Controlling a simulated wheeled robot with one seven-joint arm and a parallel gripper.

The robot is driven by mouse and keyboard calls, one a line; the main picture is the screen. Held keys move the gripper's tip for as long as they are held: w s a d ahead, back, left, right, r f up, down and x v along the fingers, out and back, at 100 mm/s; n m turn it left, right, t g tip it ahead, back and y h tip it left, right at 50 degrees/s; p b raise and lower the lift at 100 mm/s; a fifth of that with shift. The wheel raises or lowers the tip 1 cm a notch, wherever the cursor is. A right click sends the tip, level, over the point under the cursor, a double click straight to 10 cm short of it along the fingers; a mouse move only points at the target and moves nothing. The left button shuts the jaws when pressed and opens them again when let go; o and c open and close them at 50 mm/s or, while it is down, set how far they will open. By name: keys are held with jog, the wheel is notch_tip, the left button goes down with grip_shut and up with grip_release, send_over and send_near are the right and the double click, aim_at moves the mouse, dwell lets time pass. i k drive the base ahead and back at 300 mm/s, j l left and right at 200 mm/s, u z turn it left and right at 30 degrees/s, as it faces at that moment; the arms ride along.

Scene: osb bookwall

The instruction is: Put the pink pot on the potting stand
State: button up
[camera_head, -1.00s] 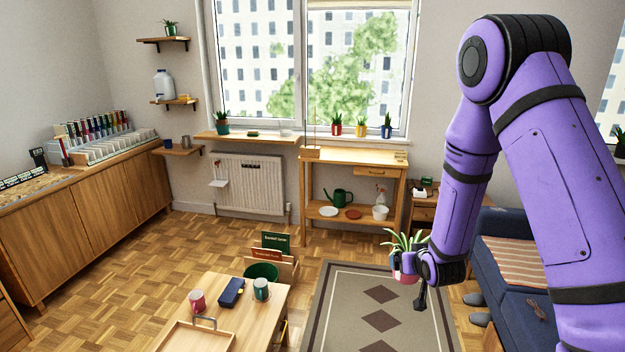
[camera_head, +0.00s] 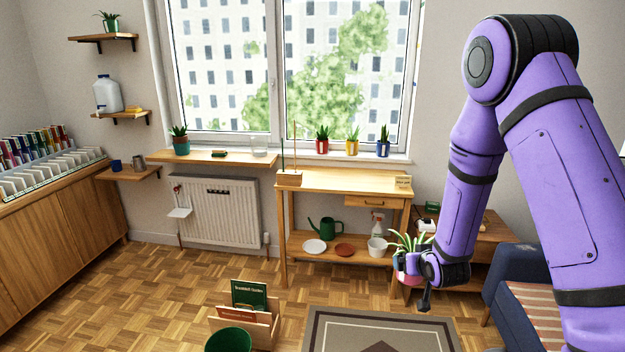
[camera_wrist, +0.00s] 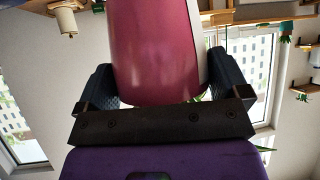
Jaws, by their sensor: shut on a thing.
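The pink pot (camera_head: 408,279) with a spiky green plant is held by my gripper (camera_head: 414,268) at the right of the head view, in front of the wooden potting stand's right end. In the wrist view the pink pot (camera_wrist: 158,50) fills the space between the two dark fingers of my gripper (camera_wrist: 155,85), which are shut on it. The potting stand (camera_head: 340,184) stands under the window. Its top carries a small wooden box with sticks (camera_head: 289,179) at the left and a small sign (camera_head: 403,183) at the right. The top's middle is bare.
Red, yellow and blue pots (camera_head: 352,147) stand on the sill behind the stand. Its lower shelf holds a green watering can (camera_head: 327,229), dishes, a spray bottle and a white pot. A blue sofa (camera_head: 520,290) is at right. Parquet floor (camera_head: 170,290) lies open at left.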

aim_at(350, 182)
jog(key=i+z, duration=0.3)
jog(key=i, duration=3.05)
